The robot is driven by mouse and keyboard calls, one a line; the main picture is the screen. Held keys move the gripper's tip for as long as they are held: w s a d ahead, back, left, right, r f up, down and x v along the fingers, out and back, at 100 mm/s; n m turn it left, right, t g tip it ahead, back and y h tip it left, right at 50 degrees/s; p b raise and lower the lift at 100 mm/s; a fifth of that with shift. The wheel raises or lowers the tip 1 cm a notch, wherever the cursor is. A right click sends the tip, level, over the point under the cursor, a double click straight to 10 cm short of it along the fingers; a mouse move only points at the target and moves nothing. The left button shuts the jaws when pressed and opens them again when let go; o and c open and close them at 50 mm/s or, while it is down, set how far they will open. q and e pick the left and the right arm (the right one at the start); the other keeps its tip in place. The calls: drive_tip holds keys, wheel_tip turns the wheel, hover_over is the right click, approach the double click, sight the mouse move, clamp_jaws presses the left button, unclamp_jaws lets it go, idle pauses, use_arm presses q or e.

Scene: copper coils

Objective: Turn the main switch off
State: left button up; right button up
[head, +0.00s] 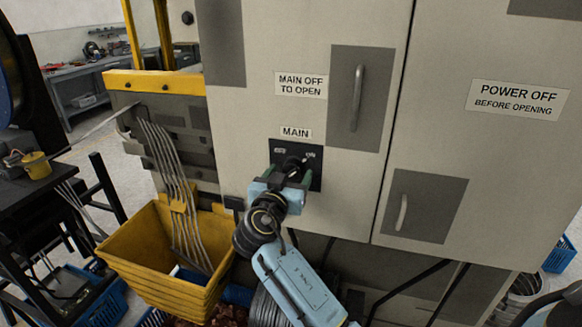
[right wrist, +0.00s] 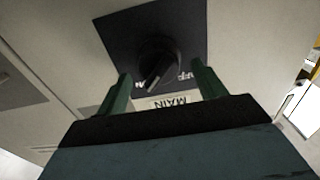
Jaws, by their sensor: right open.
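The main switch (head: 292,163) is a black rotary knob on a dark square plate (head: 315,180) on the cabinet front, under a MAIN label (head: 296,132). In the right wrist view the knob (right wrist: 160,62) appears upside down, its handle slanting toward the lower left, the side of the partly hidden ON mark. My right gripper (head: 291,171) is in front of the plate and hides part of the knob. Its green fingers (right wrist: 161,70) are open, one on each side of the knob, with visible gaps and no clear contact. My left gripper is not in view.
The grey cabinet (head: 258,200) carries door handles (head: 357,98) and warning labels (head: 517,98). A stack of yellow bins (head: 150,250) stands at lower left, below hanging grey strands (head: 180,190). A black table (head: 30,185) is further left.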

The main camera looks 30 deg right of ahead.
drive_tip(key=shift+x, duration=0.9)
drive_tip(key=shift+c, duration=0.2)
drive_tip(key=c, duration=0.9)
